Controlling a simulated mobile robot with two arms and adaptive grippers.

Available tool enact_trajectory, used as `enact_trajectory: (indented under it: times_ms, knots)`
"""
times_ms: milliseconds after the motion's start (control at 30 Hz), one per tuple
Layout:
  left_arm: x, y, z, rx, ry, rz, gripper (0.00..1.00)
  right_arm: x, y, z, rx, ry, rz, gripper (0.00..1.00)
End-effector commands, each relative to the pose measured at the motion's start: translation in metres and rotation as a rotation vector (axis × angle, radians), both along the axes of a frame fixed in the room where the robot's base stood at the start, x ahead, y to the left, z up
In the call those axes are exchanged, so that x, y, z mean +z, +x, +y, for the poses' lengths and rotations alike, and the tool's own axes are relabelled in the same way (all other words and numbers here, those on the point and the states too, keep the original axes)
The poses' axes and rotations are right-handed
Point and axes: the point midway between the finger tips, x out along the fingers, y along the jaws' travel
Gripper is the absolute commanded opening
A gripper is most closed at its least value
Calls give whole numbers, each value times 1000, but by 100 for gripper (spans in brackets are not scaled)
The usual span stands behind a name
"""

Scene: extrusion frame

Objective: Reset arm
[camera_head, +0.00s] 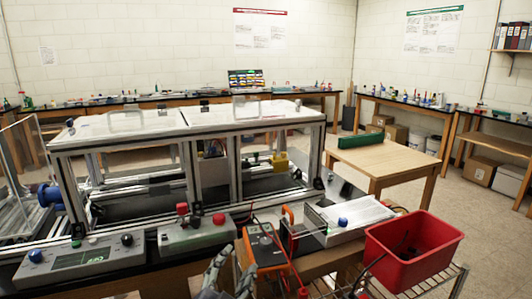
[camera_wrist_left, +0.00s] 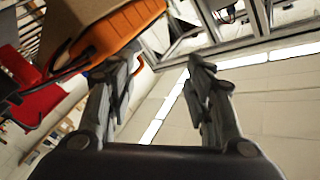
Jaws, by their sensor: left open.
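My left gripper (camera_head: 232,271) is at the bottom middle of the head view, in front of the extrusion frame (camera_head: 250,118). In the left wrist view the left gripper (camera_wrist_left: 160,80) has its two fingers apart with nothing between them. The orange device (camera_head: 265,247) is just right of the gripper in the head view, and its orange casing (camera_wrist_left: 112,38) also shows beyond the left finger in the wrist view. My right gripper is in neither view.
A red bin (camera_head: 413,250) stands at the lower right on a wire rack. Control boxes (camera_head: 80,262) line the frame's front edge. A small wooden table (camera_head: 388,160) stands behind to the right. Open floor (camera_head: 475,215) lies at the far right.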

Motion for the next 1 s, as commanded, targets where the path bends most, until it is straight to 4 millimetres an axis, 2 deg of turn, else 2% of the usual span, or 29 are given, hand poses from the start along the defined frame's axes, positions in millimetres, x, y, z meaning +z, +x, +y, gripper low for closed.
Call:
enact_trajectory:
  times_ms: [33,100,167,200,300,400,500,733,800,1000]
  knots:
    - [-34,-13,19,45,-41,123,48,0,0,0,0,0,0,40]
    - [-76,-35,42,106,-92,287,48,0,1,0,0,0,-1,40]
    - [-111,-59,61,157,-130,427,48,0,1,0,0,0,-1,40]
    - [-133,-78,72,191,-155,518,48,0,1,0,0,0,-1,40]
    - [-177,-126,94,268,-204,725,48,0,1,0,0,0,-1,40]
    - [-207,-173,110,329,-237,894,48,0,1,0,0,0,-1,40]
    - [-227,-216,121,380,-258,1034,48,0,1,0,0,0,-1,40]
    - [-251,-305,138,480,-287,1302,48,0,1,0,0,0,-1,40]
    - [-269,-295,136,477,-284,1301,48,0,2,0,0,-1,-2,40]
    - [-319,-286,134,479,-276,1319,48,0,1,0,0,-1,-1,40]
